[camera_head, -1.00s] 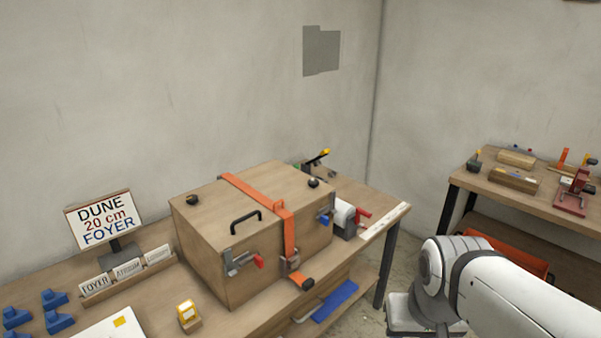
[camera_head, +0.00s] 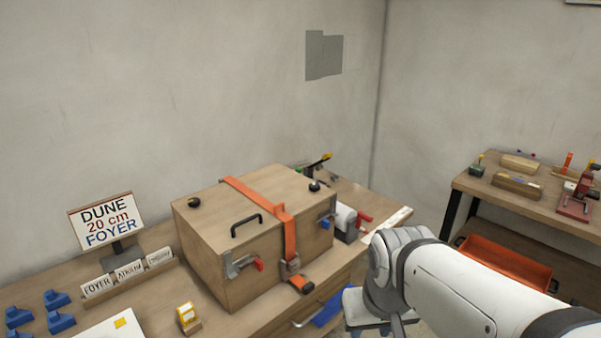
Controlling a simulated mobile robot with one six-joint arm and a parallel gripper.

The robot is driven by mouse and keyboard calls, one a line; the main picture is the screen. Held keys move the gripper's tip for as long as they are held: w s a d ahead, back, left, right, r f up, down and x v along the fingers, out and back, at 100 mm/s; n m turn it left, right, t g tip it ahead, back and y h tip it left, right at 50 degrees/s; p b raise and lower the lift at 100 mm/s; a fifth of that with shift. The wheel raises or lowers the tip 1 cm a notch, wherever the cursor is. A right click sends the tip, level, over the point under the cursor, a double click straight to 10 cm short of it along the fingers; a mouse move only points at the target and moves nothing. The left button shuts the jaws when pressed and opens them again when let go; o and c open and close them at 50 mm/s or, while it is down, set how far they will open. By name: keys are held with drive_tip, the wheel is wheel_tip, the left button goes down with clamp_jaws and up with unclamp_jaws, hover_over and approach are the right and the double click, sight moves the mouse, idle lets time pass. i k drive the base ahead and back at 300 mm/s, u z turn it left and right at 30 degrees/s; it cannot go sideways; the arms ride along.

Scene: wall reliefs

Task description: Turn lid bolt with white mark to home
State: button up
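A wooden crate (camera_head: 225,255) with a closed lid (camera_head: 225,207) stands on the bench. One black lid bolt (camera_head: 193,202) sits at the lid's left corner, and another black lid bolt (camera_head: 315,186) sits at its right end. Both are too small to tell which bears a white mark or how either is turned. An orange strap (camera_head: 262,196) runs over the lid and down the front through a buckle. A black handle (camera_head: 246,224) is on the lid. My white arm enters from the lower right, right of the crate. My gripper does not show.
A red-handled latch (camera_head: 242,264) is on the crate's front. A side bench (camera_head: 530,200) with tools stands at the right. Above the lid is free room.

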sight(314, 187)
drive_tip(key=i, duration=0.9)
